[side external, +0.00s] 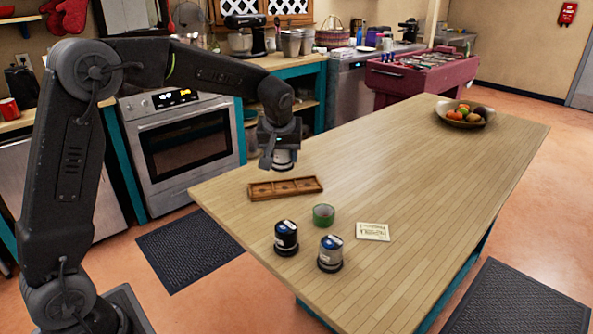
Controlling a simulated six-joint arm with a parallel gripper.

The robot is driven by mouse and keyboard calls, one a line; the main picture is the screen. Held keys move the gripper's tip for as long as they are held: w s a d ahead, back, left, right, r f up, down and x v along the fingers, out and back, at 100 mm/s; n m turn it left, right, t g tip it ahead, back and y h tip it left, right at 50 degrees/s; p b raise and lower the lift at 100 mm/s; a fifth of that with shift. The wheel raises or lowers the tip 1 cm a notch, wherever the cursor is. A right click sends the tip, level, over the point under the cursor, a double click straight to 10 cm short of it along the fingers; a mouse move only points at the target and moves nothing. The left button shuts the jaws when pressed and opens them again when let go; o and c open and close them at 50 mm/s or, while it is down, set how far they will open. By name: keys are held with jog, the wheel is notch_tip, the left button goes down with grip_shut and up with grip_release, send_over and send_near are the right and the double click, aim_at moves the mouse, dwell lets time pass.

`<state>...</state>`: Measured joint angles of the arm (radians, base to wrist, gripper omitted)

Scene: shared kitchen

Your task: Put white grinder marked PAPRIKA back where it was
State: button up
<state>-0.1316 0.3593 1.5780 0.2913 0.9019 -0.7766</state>
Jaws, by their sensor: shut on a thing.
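My gripper (281,147) is shut on a white grinder (284,158), holding it upright above the table, just behind the wooden rack. Most of the grinder is hidden by the gripper, and no label on it can be read. A low brown wooden rack (285,188) with several compartments lies on the table below the gripper; the compartments look empty. A dark grinder (286,240) and a silver-grey grinder (330,254) stand upright near the table's front end. Their labels are too small to read.
A fruit bowl (464,114) stands at the far end of the wooden table (430,170). The table's middle and right side are clear.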

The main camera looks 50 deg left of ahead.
jog(key=s+a+f, duration=0.2)
jog(key=s+a, duration=0.8)
jog(key=s, duration=0.4)
jog(key=w+d+f, duration=0.2)
jog(key=d, duration=0.1)
jog(key=w+d+f, duration=0.2)
jog(key=w, duration=0.1)
jog(key=w+d+f, duration=0.2)
jog(key=d+f, duration=0.1)
jog(key=shift+w+d+f, duration=0.1)
jog(key=shift+w+d, duration=0.2)
jog(key=shift+d, duration=0.05)
jog(key=shift+f, duration=2.05)
jog(key=shift+f, duration=0.15)
jog(key=o, duration=1.2)
